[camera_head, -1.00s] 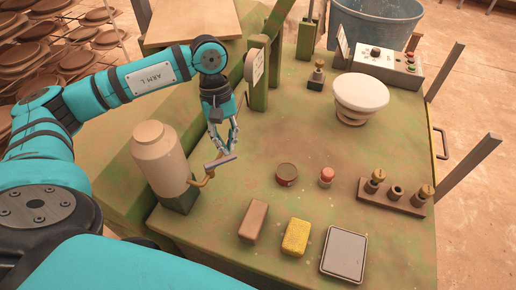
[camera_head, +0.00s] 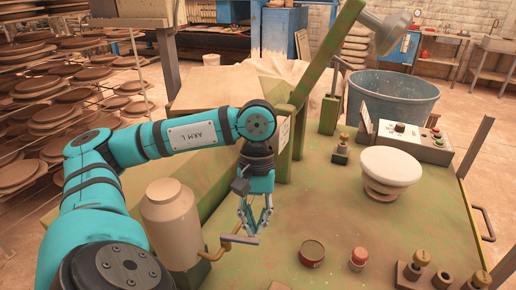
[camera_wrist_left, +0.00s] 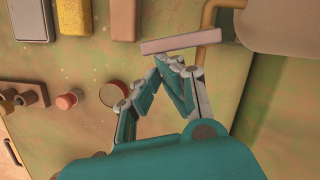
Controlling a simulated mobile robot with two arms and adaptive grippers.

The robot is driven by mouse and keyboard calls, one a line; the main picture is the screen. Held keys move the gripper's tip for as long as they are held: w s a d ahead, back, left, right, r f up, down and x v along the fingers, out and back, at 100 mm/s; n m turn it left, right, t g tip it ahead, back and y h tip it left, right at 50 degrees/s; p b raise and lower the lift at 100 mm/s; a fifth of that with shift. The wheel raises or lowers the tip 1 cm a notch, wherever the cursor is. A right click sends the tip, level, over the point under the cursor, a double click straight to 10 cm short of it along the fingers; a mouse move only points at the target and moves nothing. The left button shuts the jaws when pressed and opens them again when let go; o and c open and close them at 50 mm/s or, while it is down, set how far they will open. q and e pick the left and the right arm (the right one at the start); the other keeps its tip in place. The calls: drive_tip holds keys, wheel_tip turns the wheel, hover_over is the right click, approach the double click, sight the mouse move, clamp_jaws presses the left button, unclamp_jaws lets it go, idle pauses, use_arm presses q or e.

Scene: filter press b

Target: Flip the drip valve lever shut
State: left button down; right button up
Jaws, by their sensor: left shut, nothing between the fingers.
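The drip valve lever (camera_head: 240,239) is a flat grey-mauve bar on a bent brass pipe (camera_head: 214,254) beside a cream jar (camera_head: 172,224). In the left wrist view the lever (camera_wrist_left: 182,43) lies crosswise at the top, with the brass pipe (camera_wrist_left: 212,14) next to its right end. My left gripper (camera_head: 254,230) points down just above and behind the lever, its fingers shut and empty. In the left wrist view the tips come close to the bar's lower edge; I cannot tell whether they touch. My right gripper is not in view.
On the green bench are a small round tin (camera_head: 312,253), a red button (camera_head: 359,257), a white bowl-shaped piece (camera_head: 390,168) and a control box (camera_head: 415,143). Green press posts (camera_head: 298,140) stand behind my left gripper.

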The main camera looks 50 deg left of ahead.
use_arm(q)
drive_tip(key=shift+s+a+b, duration=0.35)
drive_tip(key=shift+s+b, duration=0.2)
drive_tip(key=shift+s, duration=0.05)
drive_tip(key=v, duration=0.7)
drive_tip(key=shift+r, duration=0.2)
drive_tip(key=shift+r, duration=0.1)
idle(0.5)
